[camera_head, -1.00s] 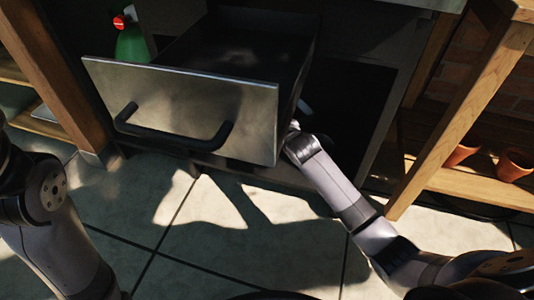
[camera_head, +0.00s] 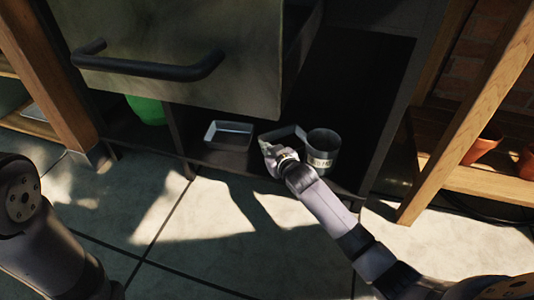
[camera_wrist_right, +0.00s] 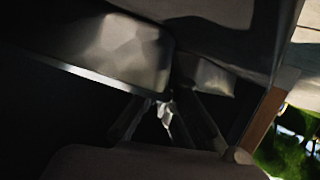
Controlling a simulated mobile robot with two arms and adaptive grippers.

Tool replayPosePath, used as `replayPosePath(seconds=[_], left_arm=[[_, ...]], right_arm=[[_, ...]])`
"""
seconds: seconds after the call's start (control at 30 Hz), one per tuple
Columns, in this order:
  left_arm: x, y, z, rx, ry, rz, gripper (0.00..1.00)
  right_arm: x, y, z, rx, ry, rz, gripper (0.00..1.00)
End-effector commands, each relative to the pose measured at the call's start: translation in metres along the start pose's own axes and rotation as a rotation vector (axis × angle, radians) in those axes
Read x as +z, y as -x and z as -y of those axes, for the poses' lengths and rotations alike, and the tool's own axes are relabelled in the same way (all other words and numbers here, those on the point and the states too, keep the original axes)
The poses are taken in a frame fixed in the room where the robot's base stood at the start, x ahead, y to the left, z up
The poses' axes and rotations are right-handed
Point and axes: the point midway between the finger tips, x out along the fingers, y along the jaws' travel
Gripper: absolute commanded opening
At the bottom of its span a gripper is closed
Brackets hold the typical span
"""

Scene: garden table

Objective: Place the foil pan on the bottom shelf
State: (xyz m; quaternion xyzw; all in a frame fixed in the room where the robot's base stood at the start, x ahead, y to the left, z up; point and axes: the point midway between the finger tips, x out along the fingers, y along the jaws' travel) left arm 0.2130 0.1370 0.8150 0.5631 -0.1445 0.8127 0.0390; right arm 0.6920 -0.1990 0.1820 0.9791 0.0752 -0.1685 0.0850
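A small rectangular metal pan (camera_head: 228,135), which looks like the foil pan, sits on the dark bottom shelf (camera_head: 205,156) under the open drawer. My right gripper (camera_head: 270,148) is low at the shelf, right of this pan and left of a metal can. A grey-rimmed flat shape (camera_head: 287,132) lies just behind the gripper; I cannot tell what it is. In the right wrist view, dark fingers (camera_wrist_right: 160,115) show with a bright scrap between them, too dark to tell a grip. My left arm is at the left edge; its gripper is out of view.
The open drawer (camera_head: 185,45) with a black handle overhangs the shelf. A lettered metal can (camera_head: 322,150) stands close right of my right gripper. A green object (camera_head: 146,108) is at the left. Wooden posts flank the cabinet; terracotta pots (camera_head: 482,145) stand at right.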

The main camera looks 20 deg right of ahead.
Motion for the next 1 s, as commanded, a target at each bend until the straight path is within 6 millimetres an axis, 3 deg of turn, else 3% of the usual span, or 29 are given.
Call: replayPosePath(seconds=[0.37,0.7,1.0], left_arm=[[0.0001,0.0001,-0.0001,0.0,0.0,0.001,0.4],[0.0003,0.0,0.0,0.0,0.0,0.001,0.4],[0.0004,-0.0001,0.0001,0.0,0.0,0.001,0.4]], right_arm=[[0.0019,-0.0012,0.0004,0.0,0.0,-0.003,0.0],[0.0016,-0.0009,0.0002,0.0,0.0,-0.002,0.24],[0.0007,-0.0007,-0.0001,0.0,0.0,-0.002,0.25]])
